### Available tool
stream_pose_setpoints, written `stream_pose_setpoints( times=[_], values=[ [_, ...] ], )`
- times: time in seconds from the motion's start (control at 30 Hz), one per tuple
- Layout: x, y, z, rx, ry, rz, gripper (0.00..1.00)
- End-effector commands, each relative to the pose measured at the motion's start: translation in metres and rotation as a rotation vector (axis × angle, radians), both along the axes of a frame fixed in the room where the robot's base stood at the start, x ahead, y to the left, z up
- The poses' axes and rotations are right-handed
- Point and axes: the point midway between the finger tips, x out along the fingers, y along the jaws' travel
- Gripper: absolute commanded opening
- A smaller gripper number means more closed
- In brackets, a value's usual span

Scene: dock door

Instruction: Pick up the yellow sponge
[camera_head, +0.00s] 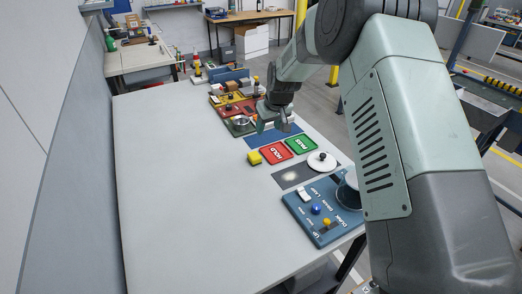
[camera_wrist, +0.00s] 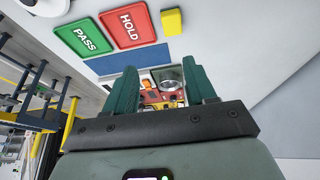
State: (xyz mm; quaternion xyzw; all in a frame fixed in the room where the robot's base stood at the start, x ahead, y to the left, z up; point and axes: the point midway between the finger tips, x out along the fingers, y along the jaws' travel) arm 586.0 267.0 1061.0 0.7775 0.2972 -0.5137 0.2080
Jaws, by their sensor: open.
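The yellow sponge (camera_head: 254,158) is a small block with a darker band along its side. It lies on the grey-white table (camera_head: 180,180), just left of the red HOLD plate (camera_head: 277,153). In the wrist view the sponge (camera_wrist: 172,21) shows at the top, right of the HOLD plate (camera_wrist: 124,25) and apart from my fingers. My gripper (camera_head: 272,121) is above the blue mat, farther back than the sponge. In the wrist view my gripper (camera_wrist: 165,88) has its two green fingers wide apart with nothing between them.
A green PASS plate (camera_head: 300,143) lies beside the HOLD plate. A blue control panel (camera_head: 323,212) with knobs and a white round lid (camera_head: 321,161) are nearer on the right. Red and yellow trays (camera_head: 234,106) stand behind my gripper. The table's left side is clear.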

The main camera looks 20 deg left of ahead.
Motion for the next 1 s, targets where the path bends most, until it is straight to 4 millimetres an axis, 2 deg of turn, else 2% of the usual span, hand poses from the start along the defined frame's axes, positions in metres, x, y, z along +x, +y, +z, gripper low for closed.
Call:
stream_pose_setpoints(
  times=[0.03,0.13,0.5,0.77,1.0],
  values=[
    [0.001,0.009,-0.022,0.002,0.009,0.014,0.55],
    [0.003,0.022,-0.047,0.008,0.012,0.033,0.55],
    [0.013,0.039,-0.099,0.01,0.016,0.045,0.55],
    [0.019,0.045,-0.119,0.01,0.015,0.044,0.55],
    [0.024,0.055,-0.153,0.01,0.015,0.044,0.55]
  ],
)
